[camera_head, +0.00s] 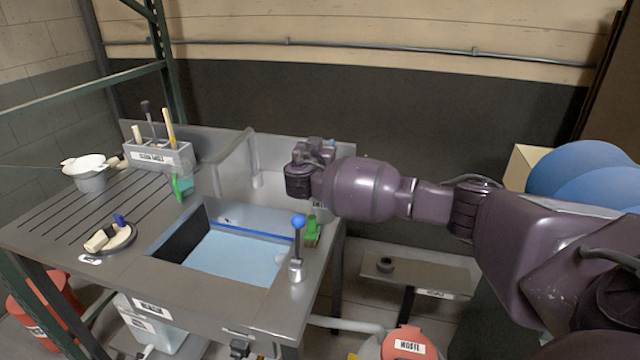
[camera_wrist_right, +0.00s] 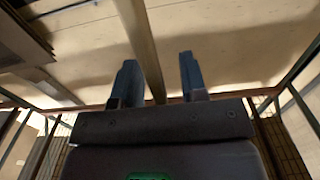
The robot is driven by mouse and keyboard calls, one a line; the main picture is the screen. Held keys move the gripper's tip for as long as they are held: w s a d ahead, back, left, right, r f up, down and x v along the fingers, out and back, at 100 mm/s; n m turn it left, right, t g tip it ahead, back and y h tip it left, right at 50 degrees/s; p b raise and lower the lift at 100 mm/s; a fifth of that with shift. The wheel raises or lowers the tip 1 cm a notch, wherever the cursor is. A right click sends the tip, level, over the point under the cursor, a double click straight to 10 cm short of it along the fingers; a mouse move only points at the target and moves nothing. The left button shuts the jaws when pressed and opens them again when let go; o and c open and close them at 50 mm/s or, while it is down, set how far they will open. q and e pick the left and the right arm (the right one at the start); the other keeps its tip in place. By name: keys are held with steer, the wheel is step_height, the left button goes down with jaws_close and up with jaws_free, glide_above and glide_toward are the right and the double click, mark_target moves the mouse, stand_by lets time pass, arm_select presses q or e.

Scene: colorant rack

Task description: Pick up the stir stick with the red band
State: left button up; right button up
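In the head view, a grey tool holder (camera_head: 158,157) stands at the back left of the sink counter. A yellowish stick (camera_head: 170,130), a short pale stick (camera_head: 137,133) and a dark-topped tool (camera_head: 148,115) stand upright in it. I cannot make out a red band on any of them. My right gripper (camera_head: 328,146) is above the back right of the sink, well to the right of the holder. In the right wrist view its two fingers (camera_wrist_right: 159,82) are apart, with nothing visibly held between them. My left gripper is not in view.
The sink basin (camera_head: 235,258) lies mid-counter, with a blue-knobbed lever (camera_head: 298,222) and green bottle (camera_head: 311,232) at its right.

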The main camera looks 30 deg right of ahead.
steer(key=shift+w+d, duration=0.1)
steer(key=shift+w, duration=0.05)
jaws_close()
stand_by(0.4)
